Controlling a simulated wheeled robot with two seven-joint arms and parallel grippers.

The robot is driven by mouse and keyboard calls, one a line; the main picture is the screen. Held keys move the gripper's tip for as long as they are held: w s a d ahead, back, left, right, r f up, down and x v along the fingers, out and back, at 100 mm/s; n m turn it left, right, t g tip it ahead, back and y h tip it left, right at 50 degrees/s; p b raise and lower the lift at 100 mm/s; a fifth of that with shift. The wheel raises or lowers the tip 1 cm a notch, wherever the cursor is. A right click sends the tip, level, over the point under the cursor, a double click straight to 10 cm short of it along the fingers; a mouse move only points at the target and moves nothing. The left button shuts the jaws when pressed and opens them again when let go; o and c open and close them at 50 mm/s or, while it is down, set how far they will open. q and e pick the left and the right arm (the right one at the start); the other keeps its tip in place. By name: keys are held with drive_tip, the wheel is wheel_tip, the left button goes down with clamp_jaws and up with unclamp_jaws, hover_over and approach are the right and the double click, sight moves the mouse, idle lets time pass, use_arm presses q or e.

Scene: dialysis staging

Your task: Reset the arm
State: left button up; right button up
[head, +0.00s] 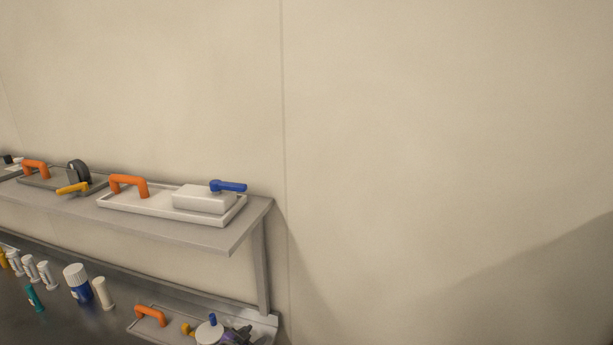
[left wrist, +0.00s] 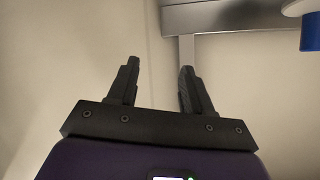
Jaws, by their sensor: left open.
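My left gripper (left wrist: 159,78) shows in the left wrist view with its two black fingers apart and nothing between them. My right gripper is in neither view.
The upper shelf (head: 228,238) holds a white tray (head: 157,212) with an orange handle (head: 130,184) and a white box with a blue lever (head: 228,186). Below are a blue bottle (head: 78,284), small cylinders and another tray (head: 150,333). The wall at right is bare.

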use_arm(q)
drive_tip(key=s+d+f+n+g+b, duration=0.1)
drive_tip(key=s+d+f+n+g, duration=0.2)
drive_tip(key=s+f, duration=0.55)
drive_tip(key=s+d+f+n+g, duration=0.25)
drive_tip(key=s+d+f, duration=0.2)
drive_tip(key=s, duration=0.65)
drive_tip(key=s+f+n+g, duration=0.2)
drive_tip(key=s, duration=0.8)
drive_tip(key=s+f+n+g+y+b, duration=0.1)
drive_tip(key=s+f+n+g, duration=0.2)
drive_tip(key=s, duration=0.6)
drive_tip(key=shift+s+a, duration=0.35)
drive_tip(key=shift+a, duration=0.1)
drive_tip(key=shift+f, duration=0.1)
